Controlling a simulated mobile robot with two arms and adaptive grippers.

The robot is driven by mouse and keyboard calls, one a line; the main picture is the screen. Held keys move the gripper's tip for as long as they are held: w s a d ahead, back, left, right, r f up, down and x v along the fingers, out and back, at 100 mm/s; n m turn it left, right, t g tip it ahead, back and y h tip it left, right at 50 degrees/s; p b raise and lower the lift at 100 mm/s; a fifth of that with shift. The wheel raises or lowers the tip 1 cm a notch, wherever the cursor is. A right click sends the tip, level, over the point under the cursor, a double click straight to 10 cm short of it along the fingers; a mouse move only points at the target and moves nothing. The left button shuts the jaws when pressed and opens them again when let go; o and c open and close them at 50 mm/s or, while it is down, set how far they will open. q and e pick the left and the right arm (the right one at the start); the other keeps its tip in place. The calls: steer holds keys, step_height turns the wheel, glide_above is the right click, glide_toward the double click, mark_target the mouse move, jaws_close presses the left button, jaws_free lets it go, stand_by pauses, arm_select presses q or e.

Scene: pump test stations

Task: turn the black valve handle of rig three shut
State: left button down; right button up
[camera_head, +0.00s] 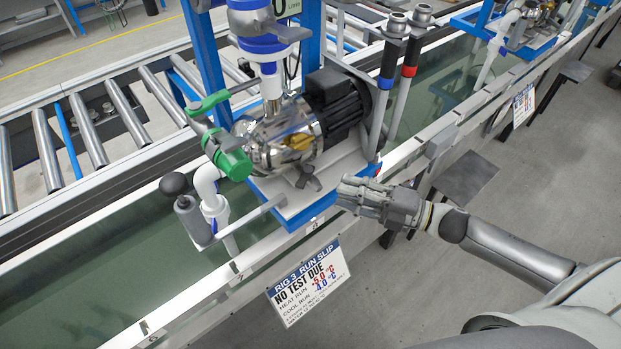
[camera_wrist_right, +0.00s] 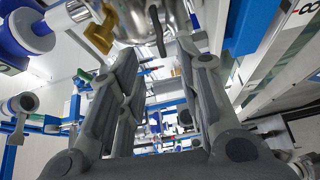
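Rig three carries a shiny metal pump (camera_head: 268,140) with a black motor (camera_head: 335,100) on a blue-edged base. A small dark wing-shaped handle (camera_head: 308,178) sits low at the pump's front. A black ball-ended lever (camera_head: 174,184) stands at the rig's left end; I cannot tell which of the two is the task's handle. My right gripper (camera_head: 347,195) is just right of the wing-shaped handle, apart from it, pointing left. The right wrist view shows its fingers (camera_wrist_right: 158,62) spread and empty, with a dark narrow piece (camera_wrist_right: 157,30) beyond the tips.
A green handle (camera_head: 208,101) and green fitting (camera_head: 228,155) are left of the pump. Two upright pipes with blue (camera_head: 387,83) and red (camera_head: 409,71) bands rise behind my gripper. A slip sign (camera_head: 308,283) hangs in front. Grey floor at lower right is open.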

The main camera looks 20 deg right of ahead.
mark_target(308, 181)
steer(key=p+x, duration=0.1)
steer(key=x, duration=0.8)
steer(key=shift+w, duration=0.1)
jaws_close()
